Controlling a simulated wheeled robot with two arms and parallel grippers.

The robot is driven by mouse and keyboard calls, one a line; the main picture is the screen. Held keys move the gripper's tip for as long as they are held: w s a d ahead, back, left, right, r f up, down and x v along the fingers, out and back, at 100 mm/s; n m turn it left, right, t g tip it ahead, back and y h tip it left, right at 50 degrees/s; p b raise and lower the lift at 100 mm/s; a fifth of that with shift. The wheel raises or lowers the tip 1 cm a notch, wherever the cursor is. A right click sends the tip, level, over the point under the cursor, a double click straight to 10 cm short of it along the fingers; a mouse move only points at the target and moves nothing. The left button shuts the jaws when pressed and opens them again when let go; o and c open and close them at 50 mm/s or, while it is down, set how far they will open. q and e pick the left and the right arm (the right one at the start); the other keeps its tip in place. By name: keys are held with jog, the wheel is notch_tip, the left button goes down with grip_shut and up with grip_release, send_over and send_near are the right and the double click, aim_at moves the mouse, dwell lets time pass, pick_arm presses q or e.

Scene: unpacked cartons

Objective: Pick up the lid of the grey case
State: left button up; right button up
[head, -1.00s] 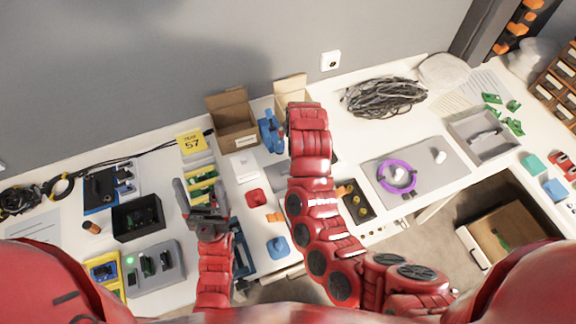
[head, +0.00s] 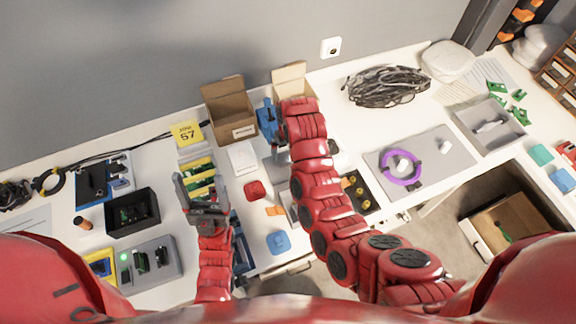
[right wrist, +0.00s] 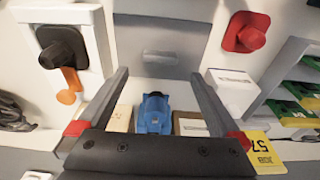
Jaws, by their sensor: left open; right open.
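In the head view my right arm covers most of the case, and a grey part (head: 277,168) shows beside the arm. My left gripper (head: 204,190) is open over the left bench, near the slotted yellow and green boards (head: 199,167).
A blue device (right wrist: 153,115) stands between cartons beyond the fingers. A red knobbed piece (right wrist: 245,33) and a black knob (right wrist: 62,47) flank the case. A blue piece (head: 278,243) lies near the front edge. A purple ring (head: 401,181) lies on a grey mat.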

aim_at(288, 161)
jog(key=shift+f, duration=0.35)
jog(key=shift+f+p, duration=0.25)
jog(key=shift+p, duration=0.15)
notch_tip(288, 161, down, 3)
jog(key=shift+f+p, duration=0.1)
jog(key=shift+p, duration=0.75)
jog(key=shift+w+f, duration=0.1)
jog(key=shift+f, duration=0.65)
jog(key=c, duration=1.5)
jog(key=shift+r, duration=0.15)
